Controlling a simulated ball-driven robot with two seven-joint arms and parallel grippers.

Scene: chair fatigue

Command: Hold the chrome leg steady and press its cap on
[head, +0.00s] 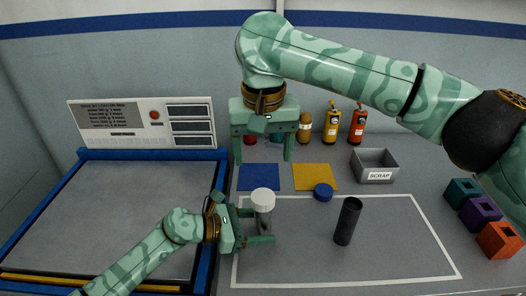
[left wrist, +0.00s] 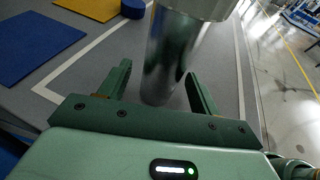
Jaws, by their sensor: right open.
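The chrome leg (head: 264,219) stands upright on the grey mat, with a wider white cap (head: 263,196) on its top. I cannot tell how far down the cap sits. My left gripper (head: 259,226) is low at the leg, its fingers apart on either side. In the left wrist view, the leg (left wrist: 170,60) rises between the open fingers (left wrist: 158,80), with a gap beside the left one; the cap's pale underside (left wrist: 205,8) shows at the top edge. My right gripper (head: 263,152) is open and empty, pointing down above and behind the leg.
A dark cylinder (head: 347,221) and a blue disc (head: 323,192) stand right of the leg. Blue (head: 258,177) and yellow (head: 315,177) squares, a scrap bin (head: 375,165) and bottles (head: 357,124) lie behind. Coloured boxes (head: 480,212) stand at the right. The mat's front right is clear.

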